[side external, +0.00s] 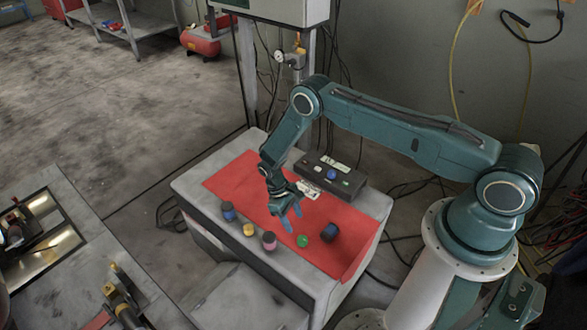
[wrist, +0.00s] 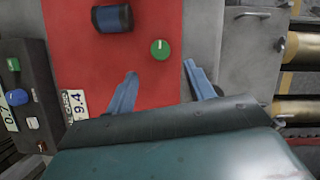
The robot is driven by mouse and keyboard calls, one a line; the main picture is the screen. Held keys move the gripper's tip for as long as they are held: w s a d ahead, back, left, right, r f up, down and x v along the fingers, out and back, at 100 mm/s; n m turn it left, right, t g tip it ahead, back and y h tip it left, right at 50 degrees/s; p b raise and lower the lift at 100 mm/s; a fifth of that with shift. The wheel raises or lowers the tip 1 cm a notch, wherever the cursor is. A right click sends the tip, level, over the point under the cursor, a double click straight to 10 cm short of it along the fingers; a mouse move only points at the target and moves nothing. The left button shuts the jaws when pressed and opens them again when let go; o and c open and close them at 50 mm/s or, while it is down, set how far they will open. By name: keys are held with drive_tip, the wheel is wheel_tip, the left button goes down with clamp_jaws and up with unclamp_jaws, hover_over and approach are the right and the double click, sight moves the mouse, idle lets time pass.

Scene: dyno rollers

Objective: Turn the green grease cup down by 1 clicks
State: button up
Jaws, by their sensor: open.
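The green grease cup (side external: 302,241) stands on the red mat (side external: 232,178) near its front right part. In the wrist view the green grease cup (wrist: 160,49) is a round knob with a pale mark on its top. My gripper (side external: 291,220) is open and empty, pointing down above the mat, to the left of and above the cup in the side view. In the wrist view my gripper (wrist: 160,68) has its two blue fingers spread wide, and the cup shows beyond the fingertips, roughly centred between them. The fingers do not appear to touch the cup.
A dark blue-black cylinder (side external: 330,233) lies close to the right of the cup. A pink-banded cup (side external: 268,240), a yellow cup (side external: 249,230) and a blue cup (side external: 228,211) stand to the left. A black control box (side external: 330,176) with buttons sits behind.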

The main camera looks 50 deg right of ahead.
sight(302, 238)
drive_tip(key=x, duration=0.8)
drive_tip(key=shift+s+f, duration=0.1)
drive_tip(key=shift+f, duration=0.2)
drive_tip(key=c, duration=1)
drive_tip(key=shift+o, duration=0.2)
drive_tip(key=shift+m, duration=0.3)
drive_tip(key=m+y, duration=0.1)
drive_tip(key=m, duration=0.2)
drive_tip(key=shift+d, duration=0.15)
drive_tip(key=m+y, duration=0.2)
drive_tip(key=m, duration=0.2)
drive_tip(key=shift+t, duration=0.4)
